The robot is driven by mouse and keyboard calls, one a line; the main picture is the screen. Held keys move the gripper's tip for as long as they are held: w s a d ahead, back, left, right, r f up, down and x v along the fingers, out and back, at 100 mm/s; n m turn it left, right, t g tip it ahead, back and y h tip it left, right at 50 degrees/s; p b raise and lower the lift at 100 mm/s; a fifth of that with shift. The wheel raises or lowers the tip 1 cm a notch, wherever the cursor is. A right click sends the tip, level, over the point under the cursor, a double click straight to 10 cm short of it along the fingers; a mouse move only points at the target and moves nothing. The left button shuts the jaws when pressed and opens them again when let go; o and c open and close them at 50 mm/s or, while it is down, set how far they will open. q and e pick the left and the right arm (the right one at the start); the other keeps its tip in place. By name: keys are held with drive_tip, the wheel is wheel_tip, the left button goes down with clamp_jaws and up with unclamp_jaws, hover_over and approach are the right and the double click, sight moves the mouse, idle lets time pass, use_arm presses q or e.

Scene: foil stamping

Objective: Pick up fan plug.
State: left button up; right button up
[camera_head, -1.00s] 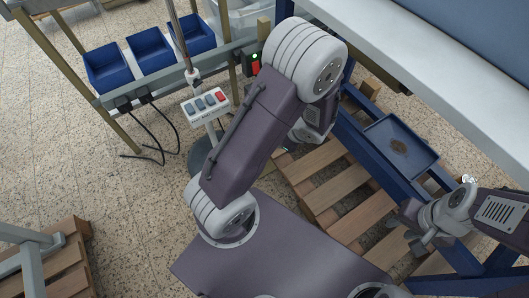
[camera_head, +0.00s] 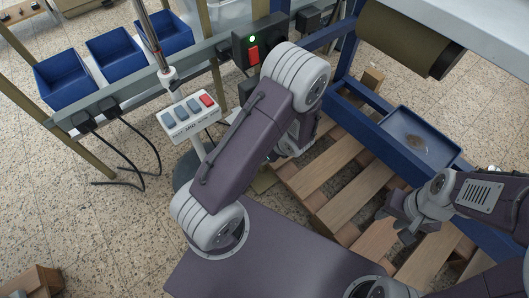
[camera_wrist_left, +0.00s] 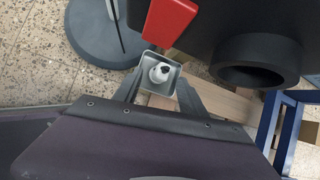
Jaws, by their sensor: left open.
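Two black plugs sit on the grey rail at the left in the head view, a left one (camera_head: 82,120) and a right one (camera_head: 108,106). Black cables hang from them; I cannot tell which is the fan's. My left gripper is hidden behind its arm in the head view. In the left wrist view my left gripper (camera_wrist_left: 160,78) is open, its grey fingers on either side of a grey square part with a white, dark-tipped centre. I cannot tell whether they touch it. My right gripper (camera_head: 398,217) appears open and empty, above the pallet at the right.
A black switch box (camera_head: 242,49) with red switch and green light is on the rail. A button panel (camera_head: 188,117) stands by a pole. Blue bins (camera_head: 115,56) line the left shelf. A blue tray (camera_head: 450,153) and wooden pallet (camera_head: 345,205) lie right.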

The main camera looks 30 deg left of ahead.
use_arm(q)
drive_tip(key=b+x, duration=0.3)
drive_tip(key=x, duration=0.2)
drive_tip(key=shift+w+a+r, duration=0.1)
drive_tip(key=shift+w+a, duration=0.1)
drive_tip(key=shift+w, duration=0.05)
drive_tip(key=shift+r, duration=0.1)
clamp_jaws()
wheel_tip(320, 180, up, 4)
drive_tip(key=p, duration=0.3)
drive_tip(key=s+d+p, duration=0.2)
drive_tip(key=s+d, duration=0.2)
drive_tip(key=d, duration=0.4)
drive_tip(key=s+d+p, duration=0.3)
drive_tip(key=s+d, duration=0.1)
drive_tip(key=d, duration=0.4)
drive_tip(key=shift+s+f, duration=0.25)
drive_tip(key=shift+s, duration=0.05)
